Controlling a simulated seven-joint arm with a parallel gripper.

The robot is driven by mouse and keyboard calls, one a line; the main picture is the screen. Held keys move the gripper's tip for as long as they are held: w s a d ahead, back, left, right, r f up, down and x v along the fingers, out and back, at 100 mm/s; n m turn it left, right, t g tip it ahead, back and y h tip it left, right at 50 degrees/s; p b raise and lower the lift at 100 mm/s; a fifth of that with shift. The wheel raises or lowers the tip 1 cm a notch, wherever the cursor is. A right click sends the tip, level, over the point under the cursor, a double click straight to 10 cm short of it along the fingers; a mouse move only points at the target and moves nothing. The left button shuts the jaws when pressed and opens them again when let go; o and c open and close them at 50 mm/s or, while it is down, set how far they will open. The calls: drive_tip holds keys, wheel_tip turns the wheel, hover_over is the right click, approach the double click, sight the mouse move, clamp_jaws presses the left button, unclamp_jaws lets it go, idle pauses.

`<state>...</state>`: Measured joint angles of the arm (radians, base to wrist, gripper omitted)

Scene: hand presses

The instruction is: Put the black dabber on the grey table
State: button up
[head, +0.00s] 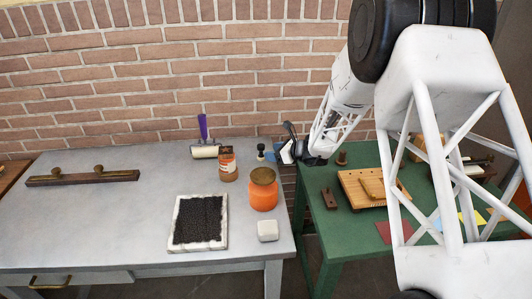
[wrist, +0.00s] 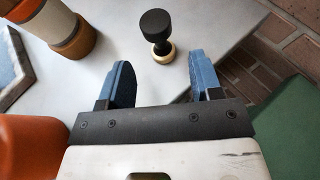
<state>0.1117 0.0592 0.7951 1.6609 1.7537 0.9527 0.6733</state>
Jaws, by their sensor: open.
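The black dabber (head: 261,150) stands upright on the grey table (head: 130,215), close to its far right corner. In the wrist view the dabber (wrist: 155,25) shows a round black head, a thin dark neck and a gold base on the pale tabletop. My gripper (head: 286,152) is at the table's right end, just right of the dabber. In the wrist view its two blue fingers (wrist: 162,72) are spread wide and empty. The dabber is beyond the fingertips, in line with the gap, and nothing is held.
A roller (head: 204,150), a black inked slab (head: 200,222) and a small white block (head: 268,231) are also there. The green table (head: 345,225) is to the right, across a gap.

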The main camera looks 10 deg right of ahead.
drive_tip(key=shift+v, duration=2.8)
drive_tip(key=shift+r, duration=0.1)
drive_tip(key=s+a+r+n+g+h, duration=0.1)
drive_tip(key=s+a+r+n+g, duration=0.2)
drive_tip(key=s+r+n, duration=0.45)
drive_tip(key=s+a+r+n+g+h, duration=0.2)
drive_tip(key=s+r+n, duration=0.45)
drive_tip(key=s, duration=0.65)
drive_tip(key=s+d+r+n+h, duration=0.2)
drive_tip(key=s+n, duration=0.1)
drive_tip(key=s, duration=0.6)
drive_tip(key=s+d+r+n+h, duration=0.2)
drive_tip(key=s+r+n+h, duration=0.1)
drive_tip(key=s, duration=0.6)
drive_tip(key=s+d+r+n+h, duration=0.2)
drive_tip(key=s+n, duration=0.3)
drive_tip(key=s, duration=0.4)
drive_tip(key=shift+s+d+r+h, duration=0.2)
drive_tip(key=shift+r+h, duration=0.05)
drive_tip(key=shift+h, duration=0.35)
